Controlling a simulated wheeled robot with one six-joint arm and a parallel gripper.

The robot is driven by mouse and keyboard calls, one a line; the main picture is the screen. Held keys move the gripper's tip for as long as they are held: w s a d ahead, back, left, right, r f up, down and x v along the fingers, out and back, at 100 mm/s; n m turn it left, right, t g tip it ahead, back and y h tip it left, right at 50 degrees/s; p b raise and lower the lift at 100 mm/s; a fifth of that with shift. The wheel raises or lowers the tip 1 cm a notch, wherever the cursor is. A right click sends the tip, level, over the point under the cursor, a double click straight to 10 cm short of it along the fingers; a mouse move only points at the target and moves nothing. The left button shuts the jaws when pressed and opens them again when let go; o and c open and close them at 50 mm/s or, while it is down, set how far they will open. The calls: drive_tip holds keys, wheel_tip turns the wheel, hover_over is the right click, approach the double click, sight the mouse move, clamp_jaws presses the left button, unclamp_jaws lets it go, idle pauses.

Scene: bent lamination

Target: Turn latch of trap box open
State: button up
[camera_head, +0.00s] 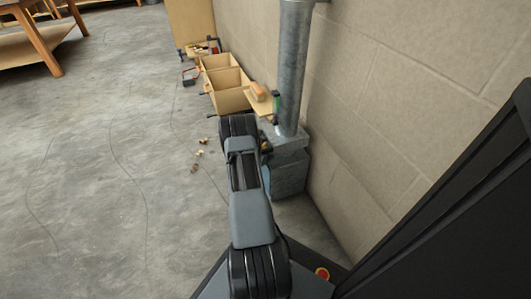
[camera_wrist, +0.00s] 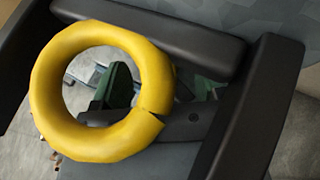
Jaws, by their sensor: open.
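The trap box is the grey metal box (camera_head: 287,172) at the foot of the round duct, against the wall. In the wrist view a thick yellow ring (camera_wrist: 50,95) with a small split fills the left half, close to the camera. A dark grey bar with a round pivot (camera_wrist: 185,128) runs behind the ring's right side and looks like the latch lever; how they join is unclear. My gripper (camera_wrist: 140,85) is open, its black fingers on either side of the ring. I cannot tell whether they touch it. In the head view my arm hides the fingertips.
The duct (camera_head: 292,65) rises beside the wall (camera_head: 360,120). Small scraps (camera_head: 196,167) lie on the floor. The concrete floor to the left is mostly clear.

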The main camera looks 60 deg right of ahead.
drive_tip(key=c, duration=0.9)
drive_tip(key=shift+s+n+t, duration=0.15)
drive_tip(key=shift+n+t, duration=0.55)
drive_tip(key=shift+t, duration=0.1)
drive_tip(key=o, duration=0.9)
drive_tip(key=p+v, duration=0.5)
drive_tip(key=v, duration=0.8)
drive_tip(key=shift+a, duration=0.4)
drive_tip(key=shift+r, duration=0.15)
